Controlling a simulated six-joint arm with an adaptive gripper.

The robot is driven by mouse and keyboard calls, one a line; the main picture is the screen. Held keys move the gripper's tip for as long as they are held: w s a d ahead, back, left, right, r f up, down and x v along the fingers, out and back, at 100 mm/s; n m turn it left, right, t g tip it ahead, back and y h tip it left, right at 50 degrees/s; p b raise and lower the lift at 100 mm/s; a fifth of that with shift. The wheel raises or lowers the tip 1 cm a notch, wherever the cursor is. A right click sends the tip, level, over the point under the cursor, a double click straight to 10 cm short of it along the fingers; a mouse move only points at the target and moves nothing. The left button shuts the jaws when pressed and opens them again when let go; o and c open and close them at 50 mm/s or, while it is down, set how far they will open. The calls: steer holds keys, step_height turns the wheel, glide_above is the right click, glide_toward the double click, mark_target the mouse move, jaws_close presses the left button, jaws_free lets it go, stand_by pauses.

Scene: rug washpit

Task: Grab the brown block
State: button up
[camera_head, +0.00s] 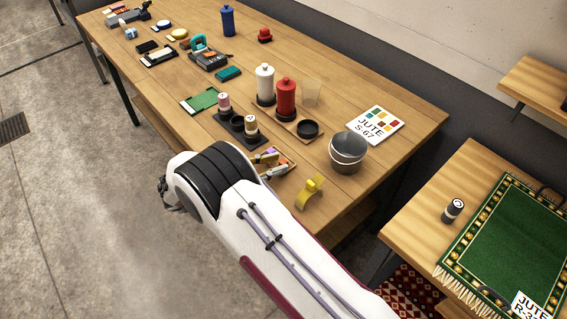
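I cannot clearly make out a brown block in the head view. A small brownish piece (117,19) lies by a grey tool at the far left end of the long wooden table, but it is too small to tell its shape. My white arm reaches up from the bottom and hides the table's near edge. Only a dark bit of my gripper (172,197) shows past the arm's left side, over the floor and apart from the table. Its fingers are hidden.
The long table (340,60) holds a red bottle (286,98), a white bottle (265,83), a blue bottle (228,21), a metal bucket (347,150), a yellow clip (309,192) and a small tray (278,164). A green rug (515,240) lies on the right table.

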steer(key=shift+w+d, duration=0.25)
steer(key=shift+d, duration=0.15)
steer(key=shift+c, duration=0.4)
steer(key=c, duration=0.4)
steer(key=shift+r, duration=0.1)
steer(key=shift+r, duration=4.85)
